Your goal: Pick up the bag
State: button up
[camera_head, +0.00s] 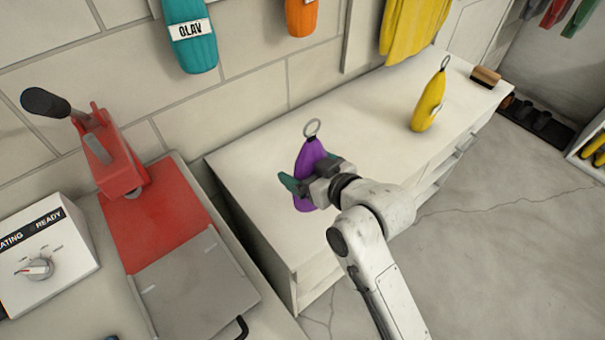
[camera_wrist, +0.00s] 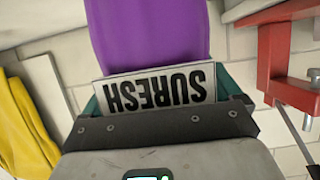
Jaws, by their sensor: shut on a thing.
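A purple bag (camera_head: 309,160) with a grey ring on top stands upright at the left part of the white cabinet top. My gripper (camera_head: 305,186) is shut around its middle, coming from the right. In the wrist view the purple bag (camera_wrist: 150,35) fills the space ahead of my gripper (camera_wrist: 160,105), and its white label reading SURESH sits between the jaws. The lower end of the bag is partly hidden by the gripper, so I cannot tell whether it touches the cabinet top. A yellow bag (camera_head: 430,103) with a ring stands farther right on the same cabinet.
The white cabinet top (camera_head: 350,110) is clear between the two bags. A brown brush (camera_head: 486,76) lies at its far right end. A red press (camera_head: 150,200) and a white control box (camera_head: 45,255) stand at left. Teal (camera_head: 190,35) and orange (camera_head: 300,15) bags hang on the wall.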

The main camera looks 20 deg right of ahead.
jog(key=s+r, duration=0.3)
jog(key=r, duration=0.1)
jog(key=shift+s+r, duration=0.25)
jog(key=shift+s, duration=0.15)
jog(key=a+p+v, duration=0.2)
jog(key=v, duration=0.6)
jog(key=shift+s+d+r+p, duration=0.2)
jog(key=shift+s+p, duration=0.1)
jog(key=shift+s, duration=0.3)
